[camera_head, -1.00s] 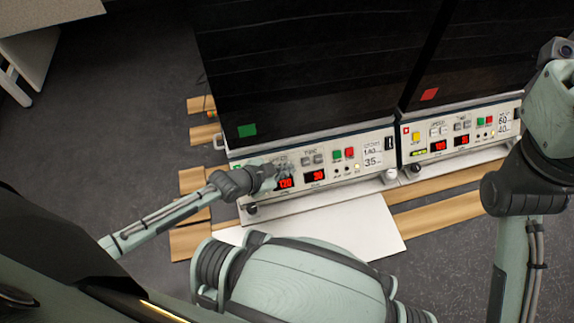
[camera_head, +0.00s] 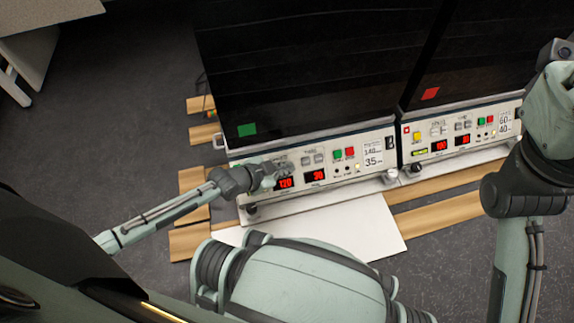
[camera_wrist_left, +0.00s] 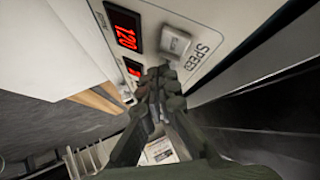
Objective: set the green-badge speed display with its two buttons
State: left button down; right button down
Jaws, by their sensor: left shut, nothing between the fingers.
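One grey speed button (camera_wrist_left: 175,42) is clear beside the SPEED label in the left wrist view. The other button is hidden behind my fingers. My left gripper (camera_head: 280,171) is shut and empty at the panel, just above the speed display; its fingertips also show in the left wrist view (camera_wrist_left: 158,78). I cannot tell whether they touch a button. My right gripper is out of view.
A second display (camera_head: 314,176) reads about 30. A card (camera_head: 373,152) shows 140 and 35. A red-badge shaker (camera_head: 430,94) with its own panel stands close on the right. A white sheet (camera_head: 375,230) and wooden strips lie in front.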

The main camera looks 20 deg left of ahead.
pick_arm(q)
jog(key=shift+w+a+f, duration=0.15)
jog(key=shift+f, duration=0.05)
jog(key=shift+r, duration=0.1)
dwell(0.4)
jog(key=shift+s+d+r+p, duration=0.4)
jog(key=shift+s+r+p, duration=0.15)
jog(key=shift+p, duration=0.4)
jog(key=shift+f, duration=0.1)
